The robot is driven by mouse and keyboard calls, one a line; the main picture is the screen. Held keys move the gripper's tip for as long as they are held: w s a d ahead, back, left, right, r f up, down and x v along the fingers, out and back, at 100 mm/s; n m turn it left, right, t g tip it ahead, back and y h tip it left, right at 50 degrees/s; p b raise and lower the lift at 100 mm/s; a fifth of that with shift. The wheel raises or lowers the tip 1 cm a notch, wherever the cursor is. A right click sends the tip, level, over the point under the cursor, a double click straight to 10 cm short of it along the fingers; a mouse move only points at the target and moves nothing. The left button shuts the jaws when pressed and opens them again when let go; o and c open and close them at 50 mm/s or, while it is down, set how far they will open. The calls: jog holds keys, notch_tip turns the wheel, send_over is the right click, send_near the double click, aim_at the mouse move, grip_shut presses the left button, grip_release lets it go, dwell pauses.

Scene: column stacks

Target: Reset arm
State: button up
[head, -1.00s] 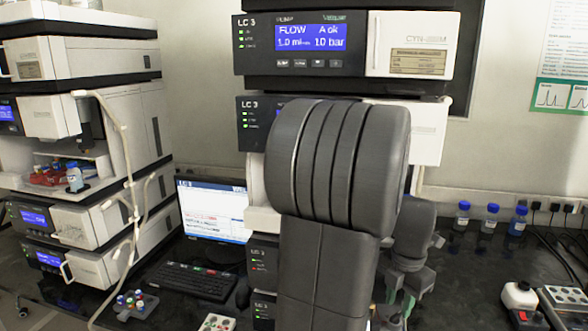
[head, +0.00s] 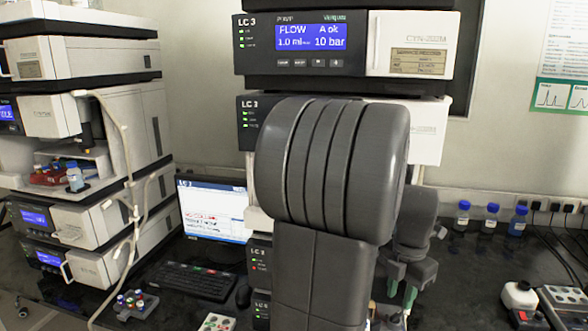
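My own grey arm fills the middle of the head view, its thick ribbed joint in front of the LC 3 stack (head: 345,50). My gripper (head: 398,300) shows only in part, low and to the right behind the upright arm link, pointing down over the dark bench. Its fingers are small and partly hidden, with bits of green near them. I cannot tell whether it is open or shut, or whether it holds anything.
A second instrument stack (head: 90,130) with a hanging tube stands at left. A monitor (head: 212,210) and keyboard (head: 188,280) are beside it. Several blue-capped bottles (head: 489,218) stand at the back right. Power strips and cables (head: 565,303) lie at the right front.

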aim_at(396, 314)
notch_tip(396, 314, down, 5)
jog(key=shift+f, duration=0.2)
jog(key=shift+r+m, duration=0.15)
jog(key=shift+m, duration=1.05)
jog(key=m, duration=1)
jog(key=shift+m, duration=0.3)
jog(key=shift+m+b, duration=0.4)
jog(key=shift+m, duration=2.1)
jog(key=shift+r, duration=0.1)
